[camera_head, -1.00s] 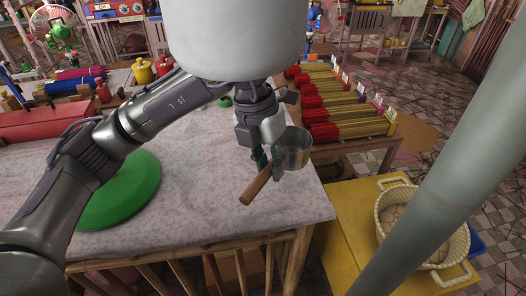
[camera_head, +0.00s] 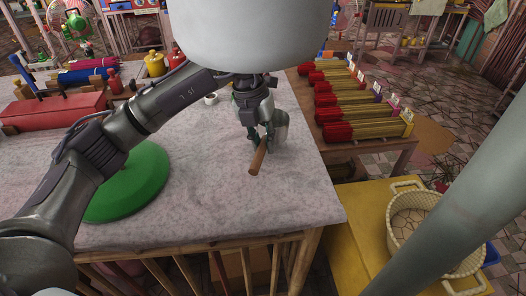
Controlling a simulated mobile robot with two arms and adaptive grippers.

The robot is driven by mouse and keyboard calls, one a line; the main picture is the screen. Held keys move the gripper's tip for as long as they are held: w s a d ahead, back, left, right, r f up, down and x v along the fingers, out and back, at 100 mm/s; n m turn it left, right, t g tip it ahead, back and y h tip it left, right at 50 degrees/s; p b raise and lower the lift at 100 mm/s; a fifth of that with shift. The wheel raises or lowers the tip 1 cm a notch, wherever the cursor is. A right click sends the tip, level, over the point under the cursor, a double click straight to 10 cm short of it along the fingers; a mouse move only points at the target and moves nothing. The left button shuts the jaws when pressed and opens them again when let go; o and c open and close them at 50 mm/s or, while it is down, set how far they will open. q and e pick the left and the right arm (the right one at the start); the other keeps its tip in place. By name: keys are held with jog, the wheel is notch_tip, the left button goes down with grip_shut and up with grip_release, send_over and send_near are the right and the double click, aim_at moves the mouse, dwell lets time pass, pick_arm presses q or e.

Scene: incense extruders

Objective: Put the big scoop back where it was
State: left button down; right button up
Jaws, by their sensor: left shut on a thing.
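The big scoop has a metal cup (camera_head: 281,131) and a brown wooden handle (camera_head: 258,157). My left gripper (camera_head: 263,142) is shut on the scoop near where the handle meets the cup. It holds the scoop over the right part of the pale stone-topped table (camera_head: 215,205). The handle points down toward the front, and the cup is on the right of the fingers, partly hidden by them. I cannot tell whether the scoop touches the table. My right gripper is not in view.
A round green disc (camera_head: 130,185) lies on the table at the left, partly behind my arm. A small white ring (camera_head: 211,99) lies farther back. Bundles of red-tipped sticks (camera_head: 352,131) lie on a side table to the right. A wicker basket (camera_head: 415,235) stands at lower right. The table front is clear.

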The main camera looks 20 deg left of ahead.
pick_arm(q)
notch_tip(320, 180, down, 4)
jog(key=shift+r, duration=0.15)
jog(key=shift+w+f, duration=0.1)
jog(key=shift+f, duration=0.1)
jog(key=shift+f, duration=0.1)
jog(key=c, duration=1.1)
grip_release()
jog(key=shift+o, duration=0.2)
notch_tip(320, 180, up, 12)
jog(key=a, duration=0.2)
jog(key=shift+s+a, duration=0.15)
jog(key=shift+s, duration=0.1)
